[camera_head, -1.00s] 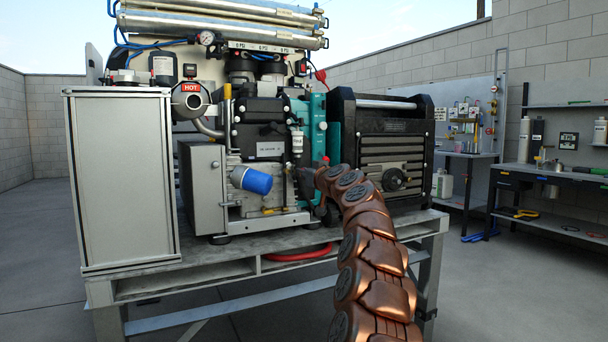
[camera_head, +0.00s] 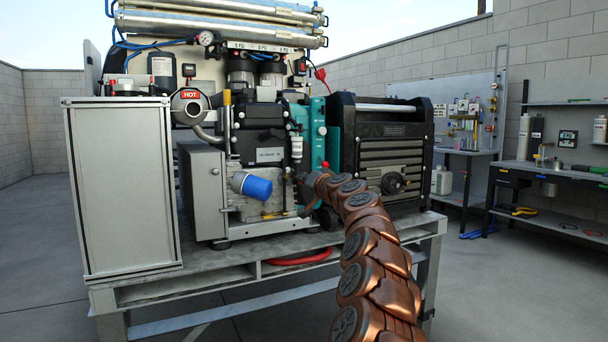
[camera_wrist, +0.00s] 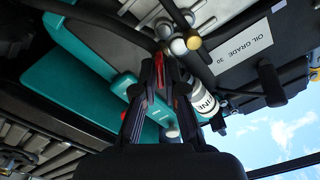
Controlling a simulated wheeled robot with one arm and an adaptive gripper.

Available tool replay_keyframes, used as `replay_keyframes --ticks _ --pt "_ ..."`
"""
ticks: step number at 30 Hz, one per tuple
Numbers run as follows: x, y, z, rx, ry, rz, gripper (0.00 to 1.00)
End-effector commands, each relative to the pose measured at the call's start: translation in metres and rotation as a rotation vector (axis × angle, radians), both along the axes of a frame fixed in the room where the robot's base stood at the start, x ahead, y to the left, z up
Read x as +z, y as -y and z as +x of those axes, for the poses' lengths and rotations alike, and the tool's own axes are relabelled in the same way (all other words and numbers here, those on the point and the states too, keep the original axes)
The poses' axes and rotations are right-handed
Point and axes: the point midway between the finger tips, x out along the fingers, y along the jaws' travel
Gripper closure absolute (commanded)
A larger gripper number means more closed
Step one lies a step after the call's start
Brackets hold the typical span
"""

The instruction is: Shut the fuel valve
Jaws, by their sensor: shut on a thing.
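My gripper (camera_wrist: 159,80) is in the middle of the wrist view, its two dark fingers close together at the tips. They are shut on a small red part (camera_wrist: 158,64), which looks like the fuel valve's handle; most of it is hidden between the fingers. In the head view my gripper (camera_head: 306,190) is at the front of the engine, at the lower edge of the teal panel (camera_head: 317,130). The valve itself cannot be made out there behind my arm.
A white bottle (camera_wrist: 202,101) and a brass-tipped fitting (camera_wrist: 178,47) are close to the fingers. A blue filter (camera_head: 257,187) sticks out left of my gripper. The pallet table (camera_head: 210,282) is below.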

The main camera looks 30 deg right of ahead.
Motion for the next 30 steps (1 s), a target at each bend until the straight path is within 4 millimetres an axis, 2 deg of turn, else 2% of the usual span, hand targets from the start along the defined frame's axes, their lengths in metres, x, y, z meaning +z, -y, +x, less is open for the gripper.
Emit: replay_keyframes --ticks 18,30 --pt "0.0019 0.0003 0.0 0.003 0.048 0.577 1.0" --pt "-0.0011 0.0025 -0.0004 -0.002 0.073 0.841 1.0"
